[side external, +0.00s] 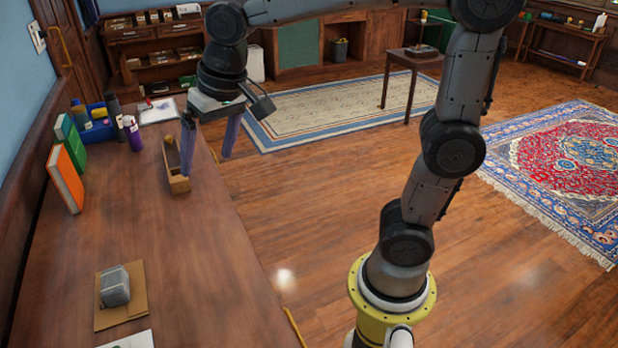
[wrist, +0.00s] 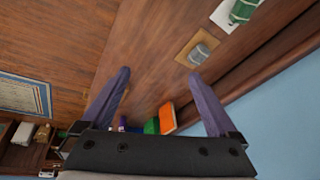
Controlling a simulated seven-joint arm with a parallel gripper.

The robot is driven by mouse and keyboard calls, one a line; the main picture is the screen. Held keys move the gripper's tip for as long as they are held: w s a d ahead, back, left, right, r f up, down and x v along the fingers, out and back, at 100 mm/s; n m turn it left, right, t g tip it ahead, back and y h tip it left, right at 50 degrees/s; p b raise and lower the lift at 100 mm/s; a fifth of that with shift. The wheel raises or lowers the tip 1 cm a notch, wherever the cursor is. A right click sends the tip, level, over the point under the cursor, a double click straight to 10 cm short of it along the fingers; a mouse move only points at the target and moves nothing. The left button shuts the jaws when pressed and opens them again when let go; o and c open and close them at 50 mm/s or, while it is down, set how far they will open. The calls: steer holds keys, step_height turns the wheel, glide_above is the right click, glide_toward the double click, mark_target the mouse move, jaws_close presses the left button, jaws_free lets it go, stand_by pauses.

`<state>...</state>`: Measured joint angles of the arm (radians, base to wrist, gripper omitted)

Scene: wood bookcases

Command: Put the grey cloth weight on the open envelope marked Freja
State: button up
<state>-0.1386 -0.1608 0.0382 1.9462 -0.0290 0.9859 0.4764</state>
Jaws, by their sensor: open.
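The grey cloth weight (side external: 114,285) rests on a brown envelope (side external: 112,319) near the front of the desk. No name can be read on the envelope. In the wrist view the weight (wrist: 199,53) again lies on the envelope (wrist: 185,57), ahead of the fingers. My gripper (side external: 206,166) is open and empty, with its purple fingers spread, above the far part of the desk by a wooden box. It is well apart from the weight. The open fingers also show in the wrist view (wrist: 160,74).
The open wooden box (side external: 178,180) stands near the desk's right edge. Orange (side external: 66,180) and green books, a blue bin (side external: 93,128) and bottles stand at the far left. A white sheet (side external: 130,341) lies at the front. The desk's middle (side external: 150,230) is clear.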

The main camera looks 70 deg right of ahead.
steer(key=s+d+f+n+t, duration=0.1)
steer(key=s+d+f+n, duration=0.1)
steer(key=s, duration=0.6)
steer(key=s+d+f+n, duration=0.1)
steer(key=s+d+f, duration=0.1)
steer(key=s, duration=0.7)
steer(key=shift+f+n+t, duration=0.25)
steer(key=shift+n+t, duration=0.15)
